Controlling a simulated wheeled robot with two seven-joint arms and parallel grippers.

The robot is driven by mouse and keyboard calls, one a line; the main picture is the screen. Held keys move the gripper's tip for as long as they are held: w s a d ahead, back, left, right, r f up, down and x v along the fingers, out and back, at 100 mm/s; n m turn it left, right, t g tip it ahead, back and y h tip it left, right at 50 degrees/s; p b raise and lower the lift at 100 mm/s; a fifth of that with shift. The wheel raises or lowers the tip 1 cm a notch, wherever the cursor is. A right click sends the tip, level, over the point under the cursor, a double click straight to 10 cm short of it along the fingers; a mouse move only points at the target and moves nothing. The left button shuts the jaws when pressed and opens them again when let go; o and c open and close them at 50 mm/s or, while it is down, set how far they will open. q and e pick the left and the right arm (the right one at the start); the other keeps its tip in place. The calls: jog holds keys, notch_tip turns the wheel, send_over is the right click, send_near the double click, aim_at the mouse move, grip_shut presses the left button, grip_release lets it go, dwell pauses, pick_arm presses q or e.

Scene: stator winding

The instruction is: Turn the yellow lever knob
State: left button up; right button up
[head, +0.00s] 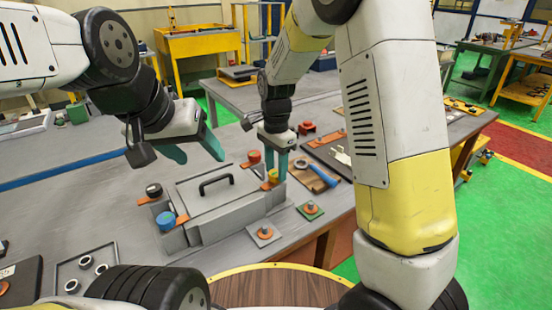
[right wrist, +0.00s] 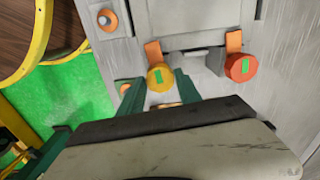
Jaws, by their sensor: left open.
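The yellow lever knob (head: 273,175) sits with its orange lever on the right end of a grey box-like fixture (head: 215,196). In the right wrist view the yellow knob (right wrist: 161,78) has a green mark on top. My right gripper (head: 275,172) points down over it, one teal finger on each side. These fingers (right wrist: 160,82) nearly fill the gap around the knob; I cannot tell whether they press on it. My left gripper (head: 198,152) is open and empty, above and left of the fixture.
A red knob (head: 254,156) is beside the yellow one, and also shows in the right wrist view (right wrist: 240,67). A blue knob (head: 166,220) and a black knob (head: 153,190) are on the fixture's left end. A black handle (head: 216,184) stands on its lid. Small plates (head: 264,235) lie in front.

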aim_at(275, 173)
jog(key=o, duration=0.4)
jog(key=shift+r, duration=0.1)
notch_tip(275, 173, up, 7)
jog(key=shift+a, duration=0.1)
jog(key=shift+r, duration=0.4)
jog(key=shift+d+r, duration=0.15)
jog(key=shift+d, duration=0.05)
jog(key=s+d+r+n+t, duration=0.2)
jog(key=s+d+r+n, duration=0.1)
jog(key=s, duration=0.3)
jog(key=s+d+r+n+t+y, duration=0.1)
jog(key=s+d+r+n+t, duration=0.1)
jog(key=s+d, duration=0.4)
jog(key=s+d+r+n+t+y, duration=0.1)
jog(key=s+d+r+n+t, duration=0.1)
jog(key=s+d+r+n, duration=0.2)
jog(key=s+n, duration=0.1)
jog(key=s, duration=0.2)
jog(key=shift+s+d+r+n, duration=0.3)
jog(key=shift+d+n, duration=0.05)
jog(key=shift+n, duration=0.05)
